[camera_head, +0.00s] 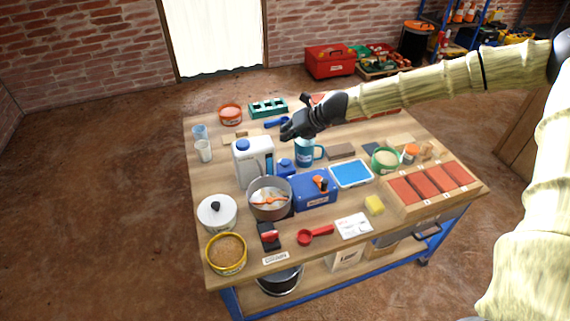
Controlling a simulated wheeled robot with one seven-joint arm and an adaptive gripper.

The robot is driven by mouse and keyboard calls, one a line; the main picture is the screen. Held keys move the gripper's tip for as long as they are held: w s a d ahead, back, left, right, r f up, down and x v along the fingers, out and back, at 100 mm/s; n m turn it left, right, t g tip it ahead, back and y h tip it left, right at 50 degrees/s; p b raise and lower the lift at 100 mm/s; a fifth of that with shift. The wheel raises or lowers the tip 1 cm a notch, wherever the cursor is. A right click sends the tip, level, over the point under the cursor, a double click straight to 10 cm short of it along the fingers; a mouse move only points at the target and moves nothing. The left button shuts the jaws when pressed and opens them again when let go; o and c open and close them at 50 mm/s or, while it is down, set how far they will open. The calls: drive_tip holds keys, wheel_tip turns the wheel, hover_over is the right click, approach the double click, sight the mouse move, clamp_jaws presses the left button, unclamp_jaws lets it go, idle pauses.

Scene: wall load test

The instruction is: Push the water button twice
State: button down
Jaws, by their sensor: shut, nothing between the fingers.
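A white water container (247,167) with a blue cap and a blue level strip stands left of the table's middle. A small blue part (286,166) sits just right of it, above a blue box (318,190). I cannot tell for sure which part is the water button. A grey pot (270,207) with white contents and an orange tool stands in front. My black gripper (287,133) is shut and empty. It appears above and behind the container's right side, left of a blue mug (304,152); its height is hard to judge.
The wooden table (225,185) is crowded. A lidded white pot (216,212), yellow-rimmed bowl (226,252), red scoop (315,235), blue tray (351,174) and red bricks (430,184) stand around. Cups (204,150) stand at the left. My arm spans the right side.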

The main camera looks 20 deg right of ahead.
drive_tip(key=shift+f+b, duration=2.85)
drive_tip(key=shift+f, duration=0.75)
drive_tip(key=shift+f, duration=0.15)
drive_tip(key=shift+f+b, duration=0.25)
drive_tip(key=shift+b, duration=0.05)
drive_tip(key=shift+f+b, duration=0.55)
drive_tip(key=shift+f, duration=0.15)
drive_tip(key=shift+r, duration=0.15)
drive_tip(key=shift+r+p, duration=1)
drive_tip(key=shift+r+p, duration=2.2)
drive_tip(key=shift+r, duration=0.3)
